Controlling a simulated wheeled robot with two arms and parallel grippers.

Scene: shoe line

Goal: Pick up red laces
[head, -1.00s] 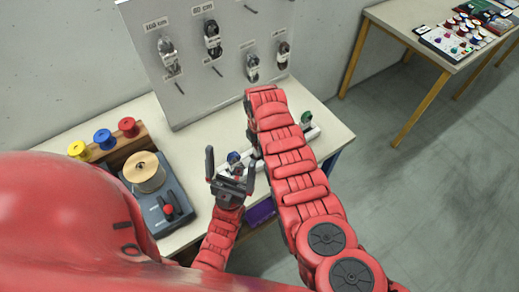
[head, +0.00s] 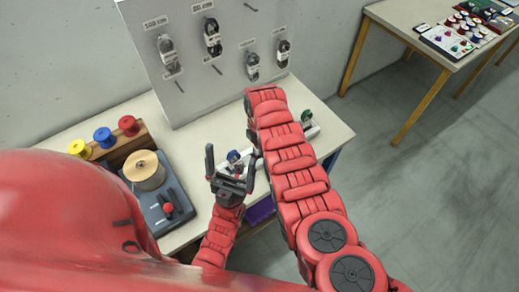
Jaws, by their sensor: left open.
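No red laces can be made out for certain. Lace bundles hang on the grey pegboard (head: 185,100) at the back of the table, and they look dark or grey: one at the left (head: 168,50), one at the upper middle (head: 212,38), and two lower at the right (head: 252,66) (head: 283,52). My left gripper (head: 231,166) is open with its fingers upward, over the table front, below the board and apart from the bundles.
A rack with yellow (head: 79,148), blue (head: 103,137) and red (head: 128,125) spools stands at the left. Before it is a dark device (head: 172,208) with a tan spool (head: 146,170). Another table (head: 405,25) stands far right.

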